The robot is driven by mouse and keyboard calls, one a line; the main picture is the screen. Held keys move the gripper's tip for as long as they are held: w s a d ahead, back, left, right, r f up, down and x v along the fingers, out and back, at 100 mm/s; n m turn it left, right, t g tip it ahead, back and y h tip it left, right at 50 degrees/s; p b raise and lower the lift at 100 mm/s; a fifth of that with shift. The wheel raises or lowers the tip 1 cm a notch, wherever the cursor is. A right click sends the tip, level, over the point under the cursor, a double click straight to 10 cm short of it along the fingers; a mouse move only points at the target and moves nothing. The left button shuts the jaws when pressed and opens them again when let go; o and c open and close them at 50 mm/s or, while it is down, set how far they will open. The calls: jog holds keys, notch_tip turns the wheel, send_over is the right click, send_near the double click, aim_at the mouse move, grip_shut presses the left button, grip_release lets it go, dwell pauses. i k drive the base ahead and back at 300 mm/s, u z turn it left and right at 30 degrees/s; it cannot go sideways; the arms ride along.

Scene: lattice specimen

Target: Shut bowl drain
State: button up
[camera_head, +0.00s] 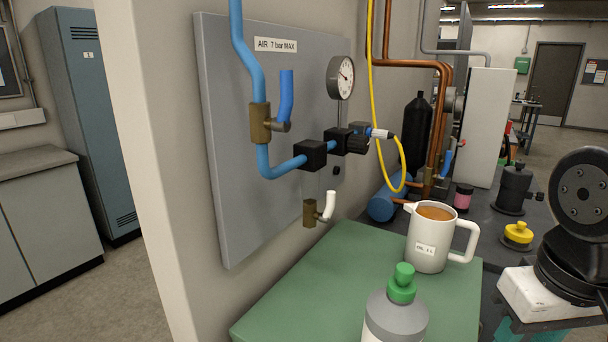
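A small brass valve with a white lever (329,205) sits low on the grey wall panel (233,200), below the black air units (335,145); it may be the bowl drain, but no label shows. Its lever stands upright, roughly in line with the upright brass body (310,213). Another brass valve (261,124) on the blue pipe has a blue lever (286,97) pointing up. My gripper is not in view; only dark parts of my arm show at the right edge.
A green mat (330,285) lies below the panel. On it are a white jug (427,255) of brown liquid and a grey bottle with a green cap (403,283). A yellow hose (371,60) hangs right of the gauge (340,77). A yellow-topped item (518,233) stands right.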

aim_at(325, 218)
jog(key=k, duration=1)
jog(key=u, duration=1.15)
jog(key=i, duration=0.8)
jog(key=z, duration=1.05)
